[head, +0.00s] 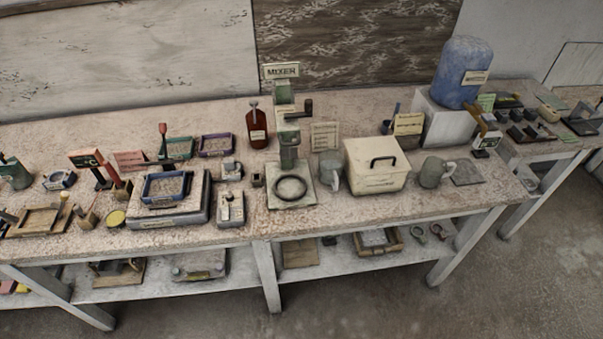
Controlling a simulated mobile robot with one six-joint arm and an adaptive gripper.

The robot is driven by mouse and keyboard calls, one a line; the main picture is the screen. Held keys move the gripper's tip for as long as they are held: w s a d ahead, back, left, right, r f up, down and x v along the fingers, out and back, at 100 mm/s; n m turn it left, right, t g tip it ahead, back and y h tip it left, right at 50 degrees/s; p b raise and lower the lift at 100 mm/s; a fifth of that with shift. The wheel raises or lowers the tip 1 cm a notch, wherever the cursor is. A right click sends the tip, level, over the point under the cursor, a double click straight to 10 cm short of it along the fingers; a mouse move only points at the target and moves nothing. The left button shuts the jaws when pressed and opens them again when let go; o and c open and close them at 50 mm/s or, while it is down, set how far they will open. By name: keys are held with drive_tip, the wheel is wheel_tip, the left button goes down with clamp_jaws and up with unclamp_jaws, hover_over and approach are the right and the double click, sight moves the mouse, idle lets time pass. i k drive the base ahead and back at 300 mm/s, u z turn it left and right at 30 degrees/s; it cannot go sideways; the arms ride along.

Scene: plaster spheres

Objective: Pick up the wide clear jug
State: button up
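Two handled jugs stand on the long workbench (380,211). A taller grey jug (329,173) stands just left of a cream lidded box (366,181), between it and the mixer (288,150). A shorter, squatter grey-green jug (432,172) stands right of the box, its pale handle on its right side. It looks the wider of the two, but I cannot tell at this size whether either is clear. Both stand upright. My gripper is not in view.
A blue rounded container (461,72) on a white block (444,120) stands behind the squat jug. A flat grey slab (467,173) lies to its right. Trays and tools crowd the left bench. The bench front below the box is clear.

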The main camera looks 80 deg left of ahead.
sight(330, 163)
drive_tip(key=k, duration=1.75)
drive_tip(key=u, duration=1.65)
drive_tip(key=i, duration=0.9)
drive_tip(key=u, duration=0.05)
